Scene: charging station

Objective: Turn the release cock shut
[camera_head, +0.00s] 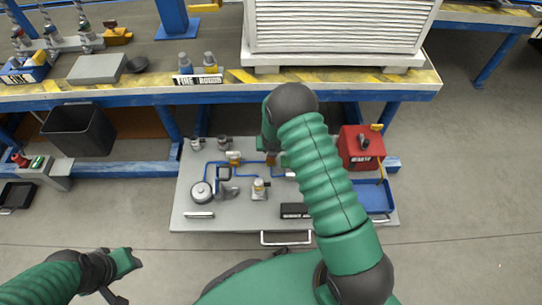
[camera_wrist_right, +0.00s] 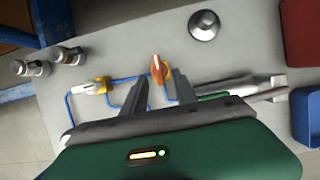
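The grey board (camera_head: 250,215) carries blue piping with two small cocks. One cock is orange with an orange and white handle (camera_wrist_right: 157,68); the other is yellow with a white handle (camera_wrist_right: 93,88) and also shows in the head view (camera_head: 233,157). I cannot tell by label which is the release cock. My right gripper (camera_wrist_right: 163,82) is open and empty; its fingers straddle the line of the orange cock, which shows just beyond the fingertips. Contact is not visible. In the head view my right arm mostly hides that spot. My left gripper (camera_head: 128,262) hangs at the lower left, away from the board.
A round gauge (camera_head: 201,192), a red box (camera_head: 360,147) and a blue tray (camera_head: 377,197) sit on the board. A grey knob (camera_wrist_right: 204,25) stands beyond the orange cock. A blue-framed workbench (camera_head: 130,95) with a white slatted unit (camera_head: 340,25) stands behind.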

